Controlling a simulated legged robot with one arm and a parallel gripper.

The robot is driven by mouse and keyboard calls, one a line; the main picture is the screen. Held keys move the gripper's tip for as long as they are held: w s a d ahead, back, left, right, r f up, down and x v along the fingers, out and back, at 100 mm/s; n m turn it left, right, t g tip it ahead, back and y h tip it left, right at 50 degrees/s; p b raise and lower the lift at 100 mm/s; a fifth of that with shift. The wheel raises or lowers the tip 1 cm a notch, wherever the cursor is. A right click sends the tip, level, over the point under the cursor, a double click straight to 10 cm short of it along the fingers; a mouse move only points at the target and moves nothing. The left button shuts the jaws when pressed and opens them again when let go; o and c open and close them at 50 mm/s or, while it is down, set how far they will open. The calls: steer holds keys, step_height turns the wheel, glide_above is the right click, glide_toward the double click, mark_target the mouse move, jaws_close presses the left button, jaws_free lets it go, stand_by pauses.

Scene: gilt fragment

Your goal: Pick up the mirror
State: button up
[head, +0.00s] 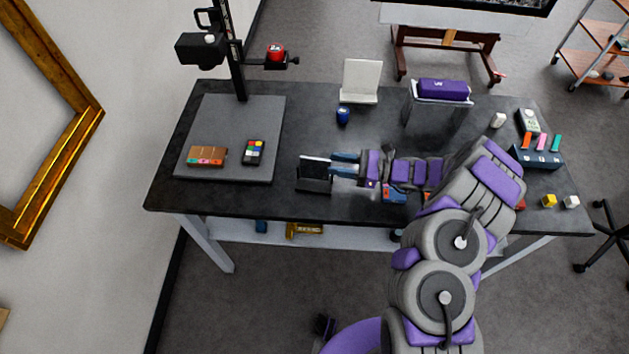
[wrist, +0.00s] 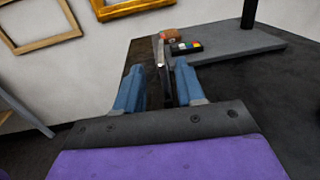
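A small dark panel with a bright, reflective upper face, which looks like the mirror (head: 314,176), stands tilted on the black table (head: 250,203) near its front edge. In the wrist view the mirror (wrist: 160,52) shows nearly edge-on, as a thin upright strip with a dark part below. My gripper (head: 334,162) reaches in from the right at the mirror's right edge. Its two blue fingers, also in the wrist view (wrist: 158,82), are apart, one on either side of the mirror's line. I cannot tell whether either finger touches it.
A grey copy-stand board (head: 225,122) with a brown box (head: 207,156) and a colour chart (head: 254,151) lies left. Its camera post (head: 235,60) rises behind. A blue jar (head: 343,116) and white stand (head: 361,82) are behind the mirror. A blue-and-red item (head: 394,196) lies below my arm.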

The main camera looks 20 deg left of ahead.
mark_target(315, 160)
steer(key=a, duration=0.2)
steer(key=a+b, duration=0.1)
steer(key=a, duration=0.4)
steer(key=shift+s+a+f, duration=0.1)
steer(key=shift+s, duration=0.2)
steer(key=shift+d, duration=0.2)
steer(key=shift+c, duration=0.8)
jaws_close()
